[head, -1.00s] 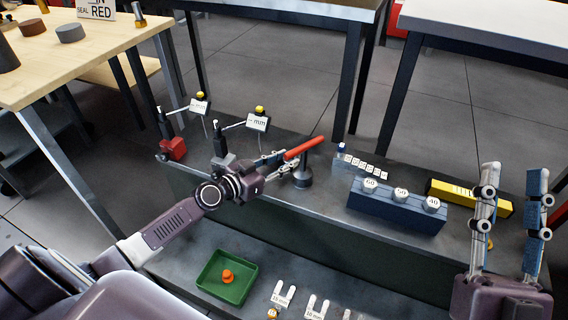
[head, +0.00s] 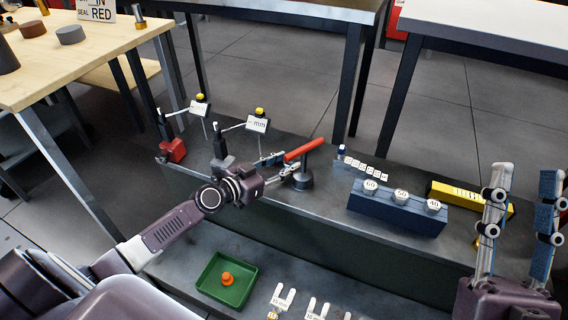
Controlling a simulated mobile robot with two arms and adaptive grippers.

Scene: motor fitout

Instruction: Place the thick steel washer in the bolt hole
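I cannot pick out the thick steel washer or the bolt hole for certain. Three round metal pieces marked 60, 50 and 40 (head: 433,206) sit on a blue block (head: 398,212) on the upper bench level. My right gripper (head: 528,175) stands upright at the right edge, its two fingers wide apart with nothing between them. My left gripper (head: 288,163) reaches in from the left, its fingers apart beside a dark round-based post (head: 303,181) and a red bar (head: 304,149). Whether it touches them is unclear.
A green tray (head: 208,281) with an orange piece (head: 227,279) lies on the lower level, beside forked pieces with labels (head: 280,299). Two gauge stands with mm signs (head: 257,124) stand at the left. A yellow block (head: 461,195) lies behind the blue block.

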